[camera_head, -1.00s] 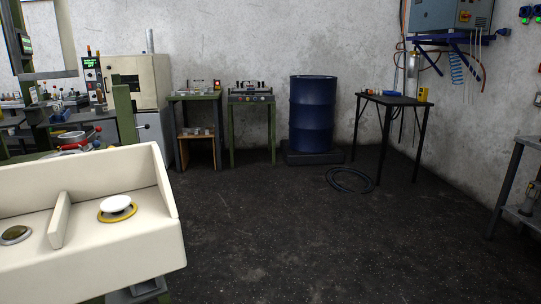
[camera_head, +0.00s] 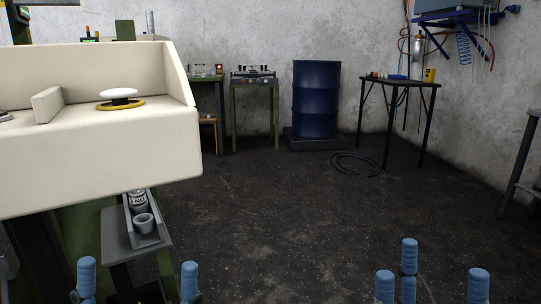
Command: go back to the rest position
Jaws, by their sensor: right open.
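My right gripper (camera_head: 432,285) shows at the bottom edge, right of centre. Its blue fingers point up and stand apart, with nothing between them. My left gripper (camera_head: 138,285) shows at the bottom left. Two of its blue fingertips stand wide apart, with no held object visible; the rest is cut off by the frame. Both grippers are in the foreground, away from the blue drum (camera_head: 316,100). The drum stands upright on a dark low base (camera_head: 318,141) by the back wall.
A cream machine housing (camera_head: 100,150) with a white button fills the left foreground. Below it, a grey chute (camera_head: 150,238) holds small cups. Benches and a black table (camera_head: 405,82) stand at the back. A hose coil (camera_head: 356,164) lies on the floor; the middle floor is clear.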

